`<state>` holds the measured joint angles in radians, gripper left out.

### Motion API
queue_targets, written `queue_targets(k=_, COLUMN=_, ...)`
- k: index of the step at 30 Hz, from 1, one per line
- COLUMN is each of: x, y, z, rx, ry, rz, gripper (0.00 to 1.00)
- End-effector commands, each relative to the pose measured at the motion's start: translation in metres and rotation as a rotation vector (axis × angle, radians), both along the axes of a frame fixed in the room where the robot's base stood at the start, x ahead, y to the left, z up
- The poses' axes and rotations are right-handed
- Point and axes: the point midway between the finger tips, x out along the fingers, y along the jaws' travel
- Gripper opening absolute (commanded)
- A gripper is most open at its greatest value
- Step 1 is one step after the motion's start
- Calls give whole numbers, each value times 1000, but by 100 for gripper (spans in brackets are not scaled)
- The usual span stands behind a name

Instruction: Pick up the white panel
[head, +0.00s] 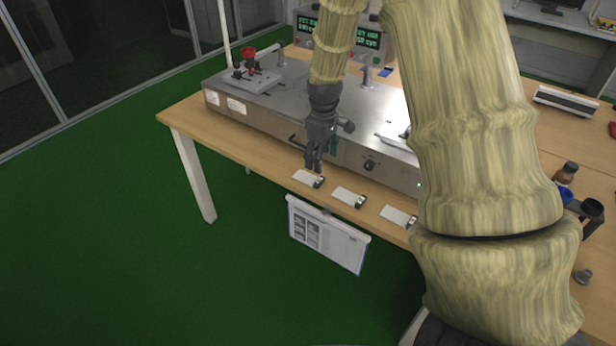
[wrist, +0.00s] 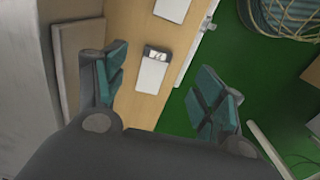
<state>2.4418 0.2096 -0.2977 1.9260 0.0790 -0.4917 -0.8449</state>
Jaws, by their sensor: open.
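Small white panels with dark ends lie in a row along the front edge of the wooden table. In the head view they are a left panel (head: 306,177), a middle panel (head: 347,195) and a right panel (head: 396,215). My gripper (head: 314,164) points down above the left panel. In the wrist view my gripper (wrist: 162,72) is open and empty, its teal-padded fingers apart. One panel (wrist: 151,76) shows in the gap between them, and another panel (wrist: 173,8) lies farther up. Whether a finger touches a panel cannot be told.
A long metal test machine (head: 265,125) stands close behind the panels. A clipboard sheet (head: 327,237) hangs at the front edge of the wooden table (head: 190,119). Green floor (head: 130,260) is clear in front.

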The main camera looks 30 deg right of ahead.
Motion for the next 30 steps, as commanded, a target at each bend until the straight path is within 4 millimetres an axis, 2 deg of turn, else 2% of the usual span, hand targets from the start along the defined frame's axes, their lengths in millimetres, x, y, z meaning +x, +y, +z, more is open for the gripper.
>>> queue_targets(k=6, x=-2, y=-2, z=-28, rx=0, ry=2, rz=-2, gripper=70)
queue_targets(k=17, x=0, y=-1, z=-47, rx=0, ry=2, rz=-1, gripper=70)
queue_targets(k=30, x=5, y=2, z=-89, rx=0, ry=1, rz=1, gripper=70)
